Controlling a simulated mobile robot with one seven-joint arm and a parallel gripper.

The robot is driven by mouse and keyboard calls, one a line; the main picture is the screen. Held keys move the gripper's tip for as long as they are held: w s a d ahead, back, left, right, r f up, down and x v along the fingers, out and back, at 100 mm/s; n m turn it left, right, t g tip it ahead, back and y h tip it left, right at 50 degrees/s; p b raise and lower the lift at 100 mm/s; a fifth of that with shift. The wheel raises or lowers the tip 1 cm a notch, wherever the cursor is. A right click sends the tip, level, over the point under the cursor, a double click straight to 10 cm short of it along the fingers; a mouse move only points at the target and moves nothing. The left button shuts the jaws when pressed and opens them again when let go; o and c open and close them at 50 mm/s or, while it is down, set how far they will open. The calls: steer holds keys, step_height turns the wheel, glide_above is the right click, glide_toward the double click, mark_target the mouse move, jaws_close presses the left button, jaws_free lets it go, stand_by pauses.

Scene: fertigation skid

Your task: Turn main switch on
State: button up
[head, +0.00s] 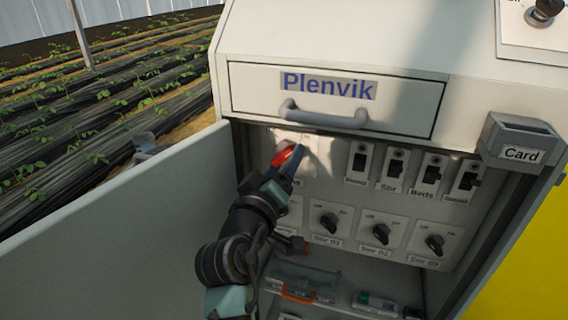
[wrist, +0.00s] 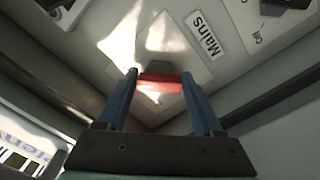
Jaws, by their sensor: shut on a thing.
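The main switch is a red handle (head: 285,156) on a pale plate at the upper left of the panel inside the open cabinet. In the wrist view the red handle (wrist: 160,83) sits between my fingers, beside a label reading "Mains" (wrist: 203,43). My gripper (head: 284,164) is shut on the red handle, one finger at each side. It also shows in the wrist view (wrist: 161,87). My gripper and arm hide part of the handle and its plate in the head view, so its exact angle is hard to tell.
Breakers (head: 395,168) and black rotary knobs (head: 380,233) line the panel to the right and below. The open door (head: 120,235) stands to the left. A drawer with a grey handle (head: 325,115) is above. A case with an orange handle (head: 300,292) lies on the shelf below.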

steer(key=o, duration=1.4)
steer(key=shift+c, duration=0.2)
steer(key=shift+s, duration=0.1)
steer(key=v, duration=1.2)
steer(key=shift+s+p, duration=0.4)
steer(key=shift+a, duration=0.15)
